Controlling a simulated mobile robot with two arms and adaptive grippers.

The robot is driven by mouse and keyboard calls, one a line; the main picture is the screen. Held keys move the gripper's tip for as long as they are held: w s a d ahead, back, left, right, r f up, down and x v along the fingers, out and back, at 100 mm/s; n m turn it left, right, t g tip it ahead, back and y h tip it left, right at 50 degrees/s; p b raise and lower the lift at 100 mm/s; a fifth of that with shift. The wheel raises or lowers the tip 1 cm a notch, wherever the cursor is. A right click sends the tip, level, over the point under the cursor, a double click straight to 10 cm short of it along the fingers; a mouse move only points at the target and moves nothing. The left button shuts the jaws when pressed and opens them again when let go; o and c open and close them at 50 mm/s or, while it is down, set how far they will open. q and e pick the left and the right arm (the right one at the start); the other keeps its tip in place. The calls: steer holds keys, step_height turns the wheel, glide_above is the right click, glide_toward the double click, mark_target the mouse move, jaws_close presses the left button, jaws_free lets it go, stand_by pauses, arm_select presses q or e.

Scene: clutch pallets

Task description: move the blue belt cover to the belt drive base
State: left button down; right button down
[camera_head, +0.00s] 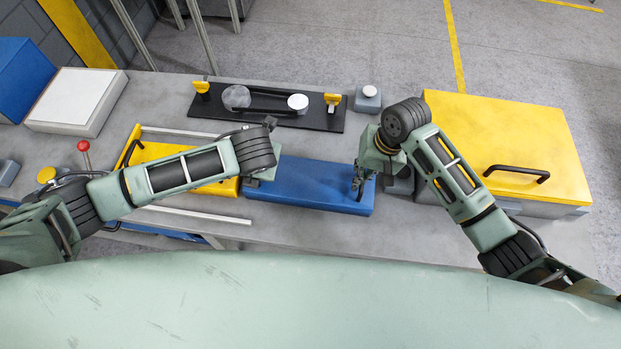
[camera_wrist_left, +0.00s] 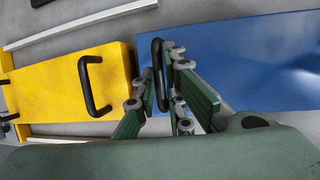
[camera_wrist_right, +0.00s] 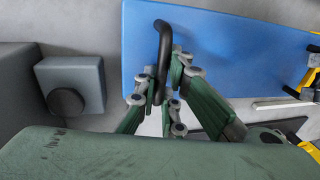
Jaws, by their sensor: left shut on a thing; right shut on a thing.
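The blue belt cover (camera_head: 312,186) is a long flat box near the front middle of the table, with a black handle at each end. My left gripper (camera_wrist_left: 164,90) is shut on its left handle (camera_wrist_left: 158,62); the arm hides most of this in the head view. My right gripper (camera_wrist_right: 158,90) is shut on its right handle (camera_wrist_right: 163,45), and it also shows in the head view (camera_head: 361,180). The belt drive base (camera_head: 225,110) is a black plate behind the cover, with two round pulleys, a black belt and a yellow clamp (camera_head: 333,99) at each end.
A yellow cover (camera_head: 150,152) with black handles lies between pale rails (camera_head: 190,214) at the left. A large yellow-lidded box (camera_head: 500,135) stands at the right. A grey block with a round knob (camera_head: 368,98) is beside the base's right end. A red-knobbed lever (camera_head: 83,146) stands far left.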

arm_select(q)
steer(key=shift+r, duration=0.1)
arm_select(e)
steer(key=shift+w+r, duration=0.1)
steer(key=shift+r, duration=0.1)
stand_by(0.5)
